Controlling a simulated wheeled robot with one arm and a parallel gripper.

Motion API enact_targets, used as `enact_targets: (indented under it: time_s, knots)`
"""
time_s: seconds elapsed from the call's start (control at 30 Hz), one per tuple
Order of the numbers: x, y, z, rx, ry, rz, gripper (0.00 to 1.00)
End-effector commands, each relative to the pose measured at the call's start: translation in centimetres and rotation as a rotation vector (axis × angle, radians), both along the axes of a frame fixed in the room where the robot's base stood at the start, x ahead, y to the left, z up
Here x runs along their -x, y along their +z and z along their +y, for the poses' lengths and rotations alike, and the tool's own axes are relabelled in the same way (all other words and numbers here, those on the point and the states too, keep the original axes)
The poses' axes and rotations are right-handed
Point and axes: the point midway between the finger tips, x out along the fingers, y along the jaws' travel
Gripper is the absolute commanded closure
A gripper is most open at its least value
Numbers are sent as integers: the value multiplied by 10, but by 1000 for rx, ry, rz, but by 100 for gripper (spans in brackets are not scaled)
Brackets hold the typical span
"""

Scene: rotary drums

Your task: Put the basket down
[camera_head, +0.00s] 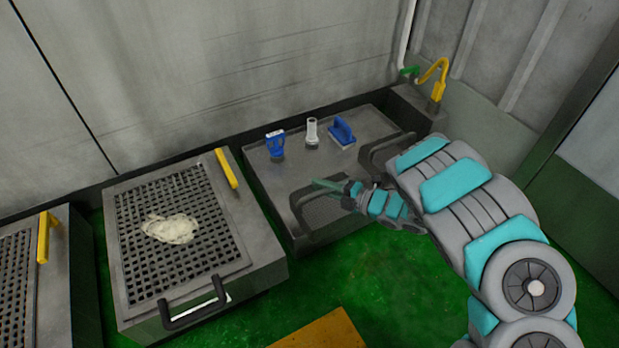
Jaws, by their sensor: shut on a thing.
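The basket (326,213) appears as a dark grey, mesh-like piece at the front edge of the grey worktop, right of centre. A dark arched handle stands at its left, and a second dark arch is to the right behind my arm. My gripper (322,186) is shut by the left handle, its teal fingers pointing left; it seems to hold the basket, though the exact contact is too small to see. My arm hides much of the basket's right side. I cannot tell whether its underside touches the worktop.
The worktop (270,180) bears a blue-and-white item (275,143), a white nozzle-like item (312,131) and a blue brush-like item (342,132) at the back. A grated unit (225,262) with a pale heap (170,229) stands left. A yellow tap (438,80) is at the back right. Green floor lies in front.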

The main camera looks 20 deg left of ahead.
Motion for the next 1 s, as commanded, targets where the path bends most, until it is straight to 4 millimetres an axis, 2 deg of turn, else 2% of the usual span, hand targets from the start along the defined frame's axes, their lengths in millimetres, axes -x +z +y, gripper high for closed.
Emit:
enact_targets:
  time_s: [0.1,0.4,0.73,1.0]
  knots:
    - [-18,-1,18,-5,2,-4,100]
    - [-57,-6,56,-5,1,-3,100]
    - [-69,-13,66,0,-1,-1,100]
    - [-69,-42,66,-1,-2,3,100]
